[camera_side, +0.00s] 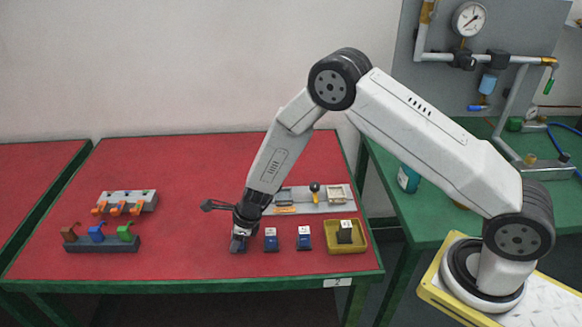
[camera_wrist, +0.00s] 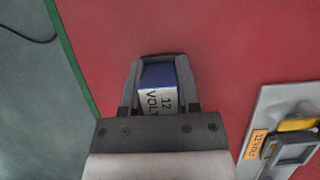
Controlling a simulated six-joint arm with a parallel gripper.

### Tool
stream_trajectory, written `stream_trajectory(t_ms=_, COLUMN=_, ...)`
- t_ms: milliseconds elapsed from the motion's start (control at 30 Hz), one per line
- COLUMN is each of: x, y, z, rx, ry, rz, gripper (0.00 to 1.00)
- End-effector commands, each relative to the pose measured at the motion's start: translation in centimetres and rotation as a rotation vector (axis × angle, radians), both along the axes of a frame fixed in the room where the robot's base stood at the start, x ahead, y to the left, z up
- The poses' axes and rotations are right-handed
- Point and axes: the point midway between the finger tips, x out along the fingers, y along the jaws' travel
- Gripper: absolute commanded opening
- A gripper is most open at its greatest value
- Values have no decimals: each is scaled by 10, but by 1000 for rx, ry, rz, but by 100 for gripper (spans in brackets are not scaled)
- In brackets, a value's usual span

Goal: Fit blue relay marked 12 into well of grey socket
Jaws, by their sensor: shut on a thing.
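My gripper (camera_wrist: 158,68) is shut on a blue relay (camera_wrist: 157,76), whose silver label reads "12 VOLT". In the side view my gripper (camera_side: 238,244) is low at the front of the red table, with the held relay (camera_side: 237,246) mostly hidden by the fingers. Whether the relay touches the table is unclear. A grey socket (camera_wrist: 291,152) sits on a light grey plate (camera_wrist: 248,154) at the lower right of the wrist view, beside an orange "12 VOLT" label. In the side view the plate (camera_side: 310,208) lies behind and right of my gripper.
Two blue relays with white tops, one (camera_side: 270,242) and another (camera_side: 304,240), stand right of my gripper. A yellow tray (camera_side: 361,247) holds a dark block. A lever (camera_side: 315,190) stands on the plate. A dark rack (camera_side: 100,245) with coloured pieces is at left.

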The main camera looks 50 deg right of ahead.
Motion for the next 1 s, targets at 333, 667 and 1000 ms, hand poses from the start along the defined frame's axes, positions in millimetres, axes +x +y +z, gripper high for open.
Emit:
stream_trajectory(t_ms=333, x=1, y=0, z=8, rx=1, ry=-2, rz=1, gripper=0)
stream_trajectory(t_ms=667, x=-6, y=-1, z=39, rx=2, ry=-2, rz=0, gripper=0)
stream_trajectory(t_ms=1000, x=-38, y=-8, z=79, rx=2, ry=-4, rz=1, gripper=0)
